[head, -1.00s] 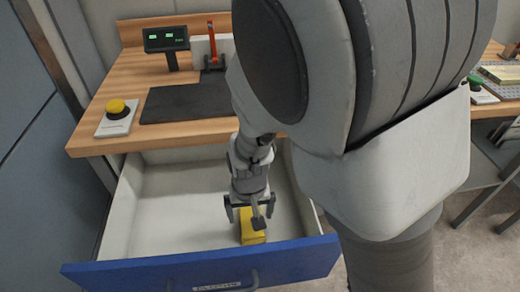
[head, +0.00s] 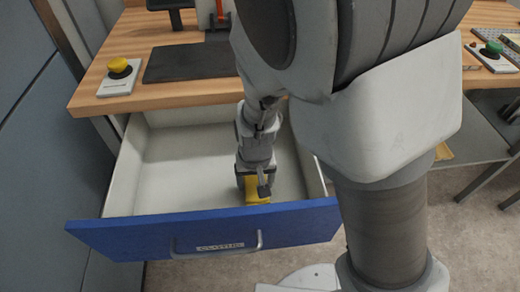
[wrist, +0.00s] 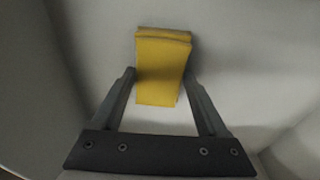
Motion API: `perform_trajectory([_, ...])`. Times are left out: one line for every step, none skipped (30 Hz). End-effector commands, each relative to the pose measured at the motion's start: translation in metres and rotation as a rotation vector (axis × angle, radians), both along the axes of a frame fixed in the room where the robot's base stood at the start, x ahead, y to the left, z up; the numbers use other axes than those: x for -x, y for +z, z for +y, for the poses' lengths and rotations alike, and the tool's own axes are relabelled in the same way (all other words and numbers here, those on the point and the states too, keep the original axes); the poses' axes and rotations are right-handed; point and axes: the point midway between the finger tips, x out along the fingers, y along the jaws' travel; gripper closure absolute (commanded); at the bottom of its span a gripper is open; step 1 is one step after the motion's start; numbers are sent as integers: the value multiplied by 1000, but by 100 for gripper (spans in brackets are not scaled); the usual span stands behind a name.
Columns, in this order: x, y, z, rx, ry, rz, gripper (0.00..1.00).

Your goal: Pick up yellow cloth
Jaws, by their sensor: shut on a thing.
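The yellow cloth (head: 256,189) is a small folded block in the open drawer, near its front wall. It also shows in the wrist view (wrist: 160,70), between the two fingers and reaching past their tips. My gripper (wrist: 160,78) is shut on the cloth, one finger at each side. In the head view my gripper (head: 257,186) points down into the drawer and hides part of the cloth. I cannot tell whether the cloth still touches the drawer floor.
The blue-fronted drawer (head: 205,233) is pulled out below the wooden worktop (head: 190,97); the rest of its white inside is empty. A yellow button (head: 118,66) and a black mat (head: 190,63) lie on top. A green button (head: 492,48) stands at right.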

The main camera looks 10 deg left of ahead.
Motion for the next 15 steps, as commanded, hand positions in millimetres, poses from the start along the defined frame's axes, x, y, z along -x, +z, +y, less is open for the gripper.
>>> perform_trajectory([0, 0, 0, 0, 0, 0, 78])
perform_trajectory([0, 0, 0, 0, 0, 0, 78])
perform_trajectory([0, 1, 0, 0, 0, 0, 78])
perform_trajectory([0, 3, 0, 0, 0, -1, 78])
perform_trajectory([0, 5, 0, -1, 1, -1, 78])
perform_trajectory([0, 10, 0, -1, 1, -2, 78])
perform_trajectory([0, 14, 1, -1, 1, -2, 78])
perform_trajectory([0, 18, 1, -2, 1, -2, 78])
perform_trajectory([0, 26, 1, -3, 1, -2, 78])
perform_trajectory([0, 32, 1, -3, 0, -2, 78])
perform_trajectory([-1, 38, 1, -3, 0, -2, 78])
perform_trajectory([-1, 46, 1, -3, 0, -3, 78])
perform_trajectory([-1, 52, 1, -3, 0, -2, 78])
perform_trajectory([-1, 58, 1, -3, 0, -2, 78])
perform_trajectory([-1, 66, 1, -3, 1, -2, 78])
